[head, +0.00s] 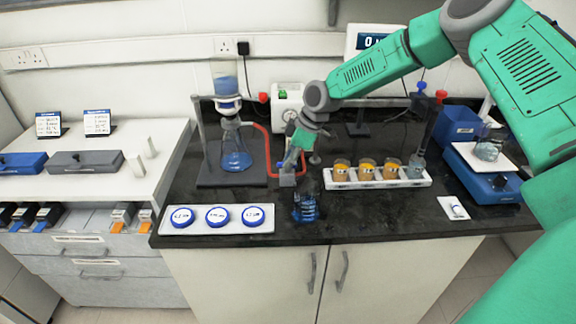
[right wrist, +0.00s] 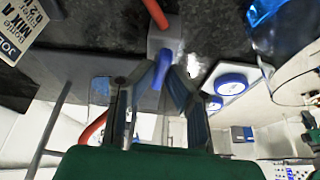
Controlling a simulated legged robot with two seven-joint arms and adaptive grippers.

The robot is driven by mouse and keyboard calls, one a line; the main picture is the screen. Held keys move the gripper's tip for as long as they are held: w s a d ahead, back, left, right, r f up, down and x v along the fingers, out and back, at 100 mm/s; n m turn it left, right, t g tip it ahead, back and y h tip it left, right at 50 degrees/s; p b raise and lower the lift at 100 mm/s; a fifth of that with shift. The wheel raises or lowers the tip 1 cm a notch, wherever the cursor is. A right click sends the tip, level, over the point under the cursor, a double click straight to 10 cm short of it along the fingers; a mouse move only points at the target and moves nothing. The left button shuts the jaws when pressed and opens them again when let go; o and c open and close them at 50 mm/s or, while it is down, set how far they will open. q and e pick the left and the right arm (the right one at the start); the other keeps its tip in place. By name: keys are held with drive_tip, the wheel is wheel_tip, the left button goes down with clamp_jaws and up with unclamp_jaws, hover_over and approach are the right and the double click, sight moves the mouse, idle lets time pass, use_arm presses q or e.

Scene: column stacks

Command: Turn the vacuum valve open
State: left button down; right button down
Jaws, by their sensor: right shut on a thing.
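The vacuum valve is a small grey block (head: 287,180) on the black bench, in line with a red hose (head: 264,150). In the right wrist view the block (right wrist: 166,42) has a blue lever (right wrist: 158,72) sticking out toward my gripper, and the red hose (right wrist: 140,74) meets it. In the head view the gripper hides most of the lever. My left gripper is not in view.
A filter flask (head: 236,154) on a stand is left of the valve, a white pump (head: 287,104) behind. A blue vessel (head: 305,208) stands close in front. A tray of blue-rimmed dishes (head: 217,230) and a rack of amber jars (head: 376,184) flank it.

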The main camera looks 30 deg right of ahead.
drive_tip(key=shift+w+d+n+b, duration=0.15)
drive_tip(key=shift+n+b, duration=0.15)
drive_tip(key=shift+n, duration=0.3)
drive_tip(key=shift+g, duration=0.3)
drive_tip(key=c, duration=1.6)
unclamp_jaws()
drive_tip(key=shift+d, duration=0.1)
